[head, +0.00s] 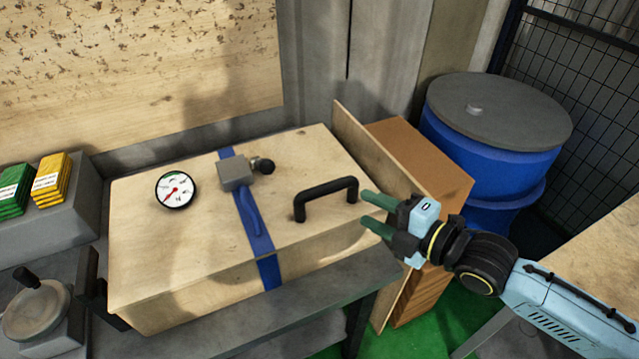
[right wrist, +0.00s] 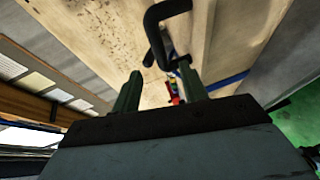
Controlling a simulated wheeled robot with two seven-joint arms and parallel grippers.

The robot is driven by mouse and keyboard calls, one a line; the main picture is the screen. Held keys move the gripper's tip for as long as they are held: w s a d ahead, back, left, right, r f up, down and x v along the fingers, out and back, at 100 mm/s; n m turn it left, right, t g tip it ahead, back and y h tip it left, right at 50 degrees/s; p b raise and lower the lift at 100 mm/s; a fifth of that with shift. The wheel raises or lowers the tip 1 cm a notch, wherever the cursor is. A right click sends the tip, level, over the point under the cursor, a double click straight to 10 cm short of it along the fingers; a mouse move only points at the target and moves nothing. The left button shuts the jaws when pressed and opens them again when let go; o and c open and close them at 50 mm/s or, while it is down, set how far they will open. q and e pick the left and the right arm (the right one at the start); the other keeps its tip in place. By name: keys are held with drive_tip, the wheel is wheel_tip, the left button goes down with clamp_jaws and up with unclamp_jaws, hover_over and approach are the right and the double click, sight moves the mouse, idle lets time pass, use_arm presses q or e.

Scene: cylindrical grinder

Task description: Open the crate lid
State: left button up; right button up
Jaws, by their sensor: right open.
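The wooden crate (head: 200,245) stands on a grey bench with its flat lid (head: 140,225) closed. A black handle (head: 325,189) sits on the right part of the lid; it also shows in the right wrist view (right wrist: 153,22). A blue strap (head: 250,215) runs over the lid, with a grey block (head: 236,172) and black knob on it. A round gauge (head: 175,190) lies left of the strap. My right gripper (head: 369,212) is open and empty, just right of the handle, its green fingers pointing toward it. In the right wrist view the handle is beyond the fingertips (right wrist: 162,88). My left gripper is not in view.
A blue barrel (head: 490,150) with a grey lid stands at the back right. A brown box (head: 425,155) and an upright board (head: 375,140) stand right of the crate. Green and yellow packs (head: 52,180) are at the left, above a round handwheel (head: 35,308).

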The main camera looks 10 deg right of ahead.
hover_over(319, 205)
wheel_tip(319, 205, down, 2)
drive_tip(key=shift+f, duration=0.1)
idle(0.4)
clamp_jaws()
